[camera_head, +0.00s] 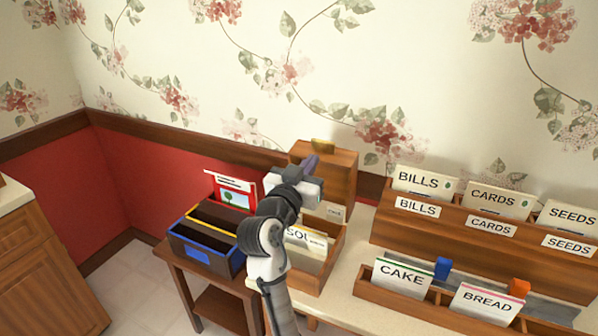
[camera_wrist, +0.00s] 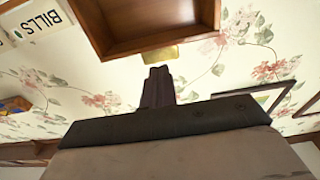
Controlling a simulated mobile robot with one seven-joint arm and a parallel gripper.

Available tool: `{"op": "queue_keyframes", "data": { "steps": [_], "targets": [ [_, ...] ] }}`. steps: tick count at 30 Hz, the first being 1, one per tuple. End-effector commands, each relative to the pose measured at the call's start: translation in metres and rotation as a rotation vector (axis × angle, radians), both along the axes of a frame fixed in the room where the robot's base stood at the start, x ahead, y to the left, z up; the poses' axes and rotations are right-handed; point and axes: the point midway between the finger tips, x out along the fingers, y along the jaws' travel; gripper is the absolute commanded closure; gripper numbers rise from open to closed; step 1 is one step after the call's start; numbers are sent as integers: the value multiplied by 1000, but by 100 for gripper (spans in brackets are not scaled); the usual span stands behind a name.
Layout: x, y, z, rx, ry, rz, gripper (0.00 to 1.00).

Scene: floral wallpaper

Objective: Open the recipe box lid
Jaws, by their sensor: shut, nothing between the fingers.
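The wooden recipe box (camera_head: 330,262) stands on the cream counter, with cream cards in it, one reading "SOU…". Its lid (camera_head: 340,165) stands raised at the back of the box, with a brass tab (camera_head: 322,146) on its top edge. In the wrist view the lid (camera_wrist: 140,48) shows its hollow inside, and the brass tab (camera_wrist: 160,56) lies just beyond my fingertips. My gripper (camera_head: 313,162) is in front of the lid near the tab. Its dark fingers (camera_wrist: 157,75) are shut and empty. I cannot tell whether they touch the lid.
A divided box (camera_head: 205,258) with a red-edged picture card (camera_head: 234,192) stands on a side table to the left. To the right are a wooden rack (camera_head: 455,238) labelled BILLS, CARDS and SEEDS and a low tray (camera_head: 440,313) with CAKE and BREAD cards. The floral wall is close behind.

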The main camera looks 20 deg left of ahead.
Motion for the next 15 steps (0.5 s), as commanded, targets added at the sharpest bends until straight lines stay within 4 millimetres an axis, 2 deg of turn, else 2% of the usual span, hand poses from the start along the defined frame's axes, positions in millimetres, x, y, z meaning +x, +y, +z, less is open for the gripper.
{"op": "queue_keyframes", "data": {
  "steps": [3, 6, 15],
  "targets": [
    [20, -1, 7, -2, 0, -1, 100],
    [32, -1, 7, -1, 0, 0, 100],
    [42, -1, 6, 0, -1, 2, 100]
  ]
}}
